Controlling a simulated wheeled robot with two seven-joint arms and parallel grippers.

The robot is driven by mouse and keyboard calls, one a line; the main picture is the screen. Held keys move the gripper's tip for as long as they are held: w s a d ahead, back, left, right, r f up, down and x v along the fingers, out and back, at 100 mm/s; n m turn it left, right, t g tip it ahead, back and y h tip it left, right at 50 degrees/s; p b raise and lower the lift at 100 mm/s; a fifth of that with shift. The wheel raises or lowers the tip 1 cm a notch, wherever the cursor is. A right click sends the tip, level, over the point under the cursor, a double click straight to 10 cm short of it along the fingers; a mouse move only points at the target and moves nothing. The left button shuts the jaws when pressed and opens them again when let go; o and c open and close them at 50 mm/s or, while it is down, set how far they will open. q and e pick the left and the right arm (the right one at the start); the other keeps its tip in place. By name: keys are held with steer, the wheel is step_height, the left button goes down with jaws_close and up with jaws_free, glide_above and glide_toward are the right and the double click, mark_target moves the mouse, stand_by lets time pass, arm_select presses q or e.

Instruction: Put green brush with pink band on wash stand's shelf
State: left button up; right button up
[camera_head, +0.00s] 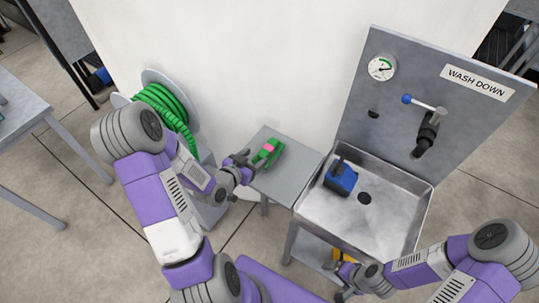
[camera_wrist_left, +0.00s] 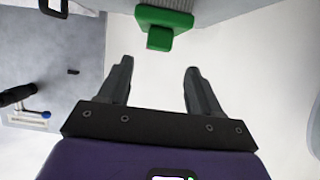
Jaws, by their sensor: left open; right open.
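The green brush with a pink band (camera_head: 267,150) lies on the small grey side table beside the wash stand. Its green end (camera_wrist_left: 165,25) shows in the left wrist view, beyond my open fingertips and apart from them. My left gripper (camera_head: 246,160) is open and empty, just left of the brush; its jaws (camera_wrist_left: 159,75) show in the wrist view. The wash stand (camera_head: 310,218) has a steel basin, and its lower shelf (camera_head: 309,252) shows partly beneath it. My right gripper (camera_head: 340,280) is open, low near the shelf's front edge.
A blue brush or block (camera_head: 341,179) sits in the basin. A yellow object (camera_head: 343,256) is on the lower shelf, partly hidden by my right arm. A green hose reel (camera_head: 165,105) stands behind my left arm. The side table (camera_head: 285,178) is otherwise clear.

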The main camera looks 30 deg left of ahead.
mark_target(266, 151)
arm_select(q)
steer(key=w+f+b, duration=0.1)
steer(key=b, duration=0.2)
steer(key=shift+w, duration=0.15)
steer(key=shift+w+d+b, duration=0.15)
steer(key=shift+b, duration=0.5)
steer(key=shift+b+x, duration=0.6)
steer(key=shift+x, duration=2)
steer(key=shift+d, duration=0.1)
steer(key=shift+c, duration=0.2)
steer(key=c, duration=1.1)
